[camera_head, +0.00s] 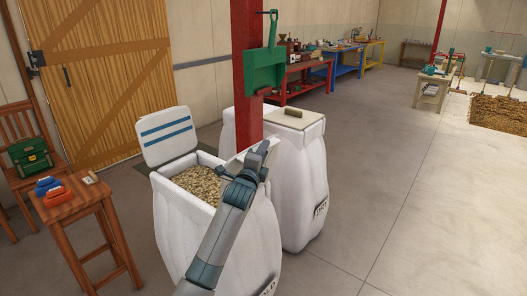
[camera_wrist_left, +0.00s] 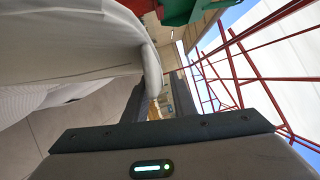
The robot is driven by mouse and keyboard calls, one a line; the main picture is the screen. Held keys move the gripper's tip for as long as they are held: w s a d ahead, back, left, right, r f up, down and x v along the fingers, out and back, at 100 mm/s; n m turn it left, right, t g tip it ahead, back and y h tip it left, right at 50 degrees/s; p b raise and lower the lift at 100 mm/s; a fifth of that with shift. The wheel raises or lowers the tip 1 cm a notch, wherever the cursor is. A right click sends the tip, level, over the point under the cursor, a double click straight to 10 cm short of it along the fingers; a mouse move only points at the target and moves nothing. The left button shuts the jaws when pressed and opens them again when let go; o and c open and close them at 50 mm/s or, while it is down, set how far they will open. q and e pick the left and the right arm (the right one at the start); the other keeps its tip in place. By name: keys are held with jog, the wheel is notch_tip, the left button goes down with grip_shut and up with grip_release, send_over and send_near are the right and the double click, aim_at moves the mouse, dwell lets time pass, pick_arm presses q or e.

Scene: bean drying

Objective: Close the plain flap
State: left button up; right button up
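The front white sack (camera_head: 178,222) stands open, with beans (camera_head: 199,182) inside. Its flap with blue stripes (camera_head: 166,136) stands up at the back left. A plain pale flap (camera_head: 239,160) is tilted up at the sack's right side, partly hidden by my left gripper (camera_head: 263,152). The gripper is at that flap's right side; whether they touch cannot be told. In the left wrist view, the two dark fingers of my left gripper (camera_wrist_left: 157,100) are apart, with nothing clearly held between them. A white sack side (camera_wrist_left: 70,35) fills the upper left there. My right gripper is not in view.
A wooden stool (camera_head: 78,200) stands left.

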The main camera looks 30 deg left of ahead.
pick_arm(q)
grip_shut()
jog(key=shift+f, duration=0.1)
dwell(1.3)
